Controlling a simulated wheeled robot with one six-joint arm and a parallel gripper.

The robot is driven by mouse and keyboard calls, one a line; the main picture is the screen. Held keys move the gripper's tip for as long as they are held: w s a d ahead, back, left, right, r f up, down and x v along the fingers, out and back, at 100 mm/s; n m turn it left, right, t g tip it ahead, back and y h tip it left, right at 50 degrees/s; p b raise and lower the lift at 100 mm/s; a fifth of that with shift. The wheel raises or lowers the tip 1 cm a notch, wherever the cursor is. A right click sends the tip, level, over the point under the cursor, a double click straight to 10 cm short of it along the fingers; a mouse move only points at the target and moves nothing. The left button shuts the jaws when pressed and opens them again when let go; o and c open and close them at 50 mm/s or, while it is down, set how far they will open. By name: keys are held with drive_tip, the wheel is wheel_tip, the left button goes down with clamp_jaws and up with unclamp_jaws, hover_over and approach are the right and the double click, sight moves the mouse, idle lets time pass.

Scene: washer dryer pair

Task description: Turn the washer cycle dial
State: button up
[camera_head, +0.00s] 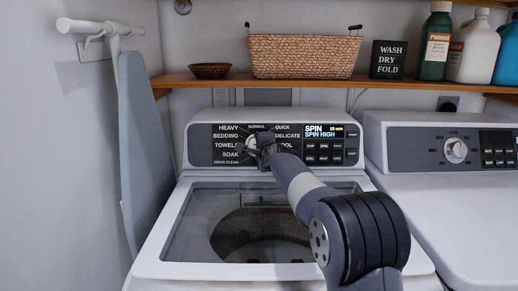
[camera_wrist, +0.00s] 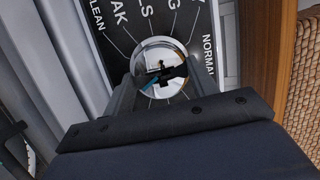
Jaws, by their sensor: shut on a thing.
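The washer (camera_head: 160,245) stands in the middle of the head view, its glass lid down over the drum. Its dark control panel (camera_head: 202,158) carries cycle names around the dial and a lit display (camera_head: 323,130) reading SPIN, SPIN HIGH. My gripper (camera_head: 262,146) is at the dial on this panel and hides most of it. In the wrist view the round chrome cycle dial (camera_wrist: 160,58) sits between the fingers of my gripper (camera_wrist: 158,95), which is shut on it. The dial's pointer direction cannot be told.
A dryer (camera_head: 440,185) with its own dial (camera_head: 456,151) stands at the right. A wooden shelf (camera_head: 220,83) above the washer holds a wicker basket (camera_head: 305,57), a sign (camera_head: 388,60) and bottles (camera_head: 436,42). An ironing board (camera_head: 140,150) leans at the left wall.

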drive_tip(key=shift+f, duration=0.15)
drive_tip(key=o, duration=1)
drive_tip(key=shift+s, duration=0.1)
drive_tip(key=b+v, duration=0.2)
drive_tip(key=v, duration=0.8)
drive_tip(key=shift+s, duration=0.3)
drive_tip(key=shift+w, duration=0.1)
drive_tip(key=shift+p+x, duration=1.05)
drive_tip(key=shift+x, duration=4.2)
drive_tip(key=shift+r, duration=0.2)
